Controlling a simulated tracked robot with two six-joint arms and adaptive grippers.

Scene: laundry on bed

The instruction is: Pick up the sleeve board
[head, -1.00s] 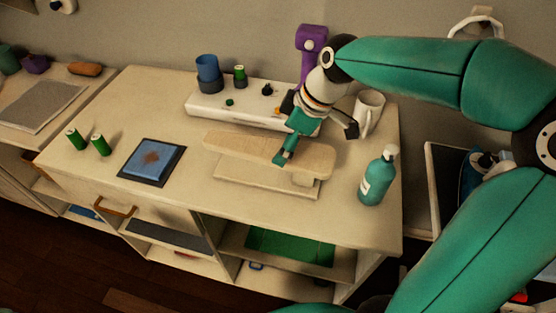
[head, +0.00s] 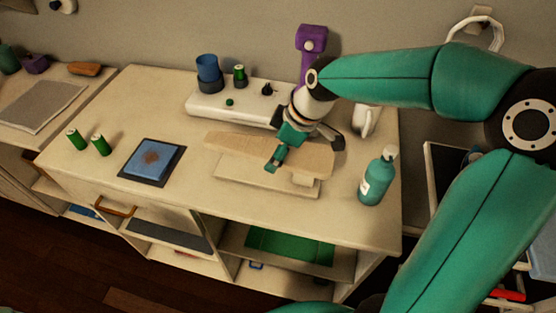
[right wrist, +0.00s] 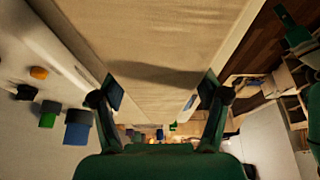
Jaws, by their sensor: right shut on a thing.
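The sleeve board (head: 228,143) is a beige padded board on a flat base (head: 250,185), standing on the cream worktop. My right gripper (head: 276,157) reaches down over the middle of the board from behind. In the right wrist view the board (right wrist: 160,45) fills the space between the two fingers of the right gripper (right wrist: 162,90), one along each side edge. It is shut on the board. The base appears to rest on the worktop. My left gripper is not in view.
A teal pump bottle (head: 376,180) stands close to the board's right end. A blue pad (head: 152,159) and green spools (head: 100,145) are at left.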

